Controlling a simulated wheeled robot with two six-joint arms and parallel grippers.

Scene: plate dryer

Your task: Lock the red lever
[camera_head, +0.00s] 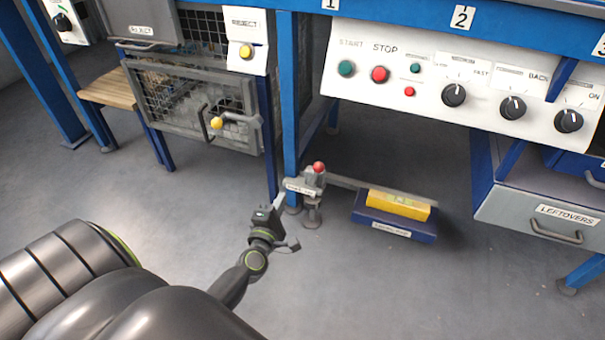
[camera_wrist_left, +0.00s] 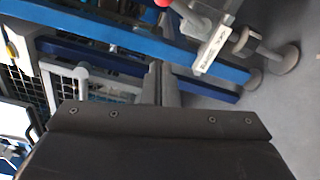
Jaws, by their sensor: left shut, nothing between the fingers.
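The red lever's round red knob (camera_head: 319,167) sits on top of a small grey mechanism with a white label, beside the foot of a blue post. At the top edge of the left wrist view, part of the red knob (camera_wrist_left: 162,3) shows above the labelled grey part (camera_wrist_left: 213,50). My left gripper (camera_head: 280,201) is just left of and below the mechanism in the head view. Its fingers (camera_wrist_left: 161,83) are shut with nothing between them. I cannot tell whether they touch the mechanism; they appear apart from the knob. My right gripper is not in view.
A grey bar (camera_head: 350,183) runs right from the mechanism to a yellow block (camera_head: 398,206) on a low blue base (camera_head: 395,222). Blue posts (camera_head: 289,100) stand behind. A mesh door (camera_head: 180,105) is at the left, a leftovers drawer (camera_head: 545,215) at the right. Open floor lies in front.

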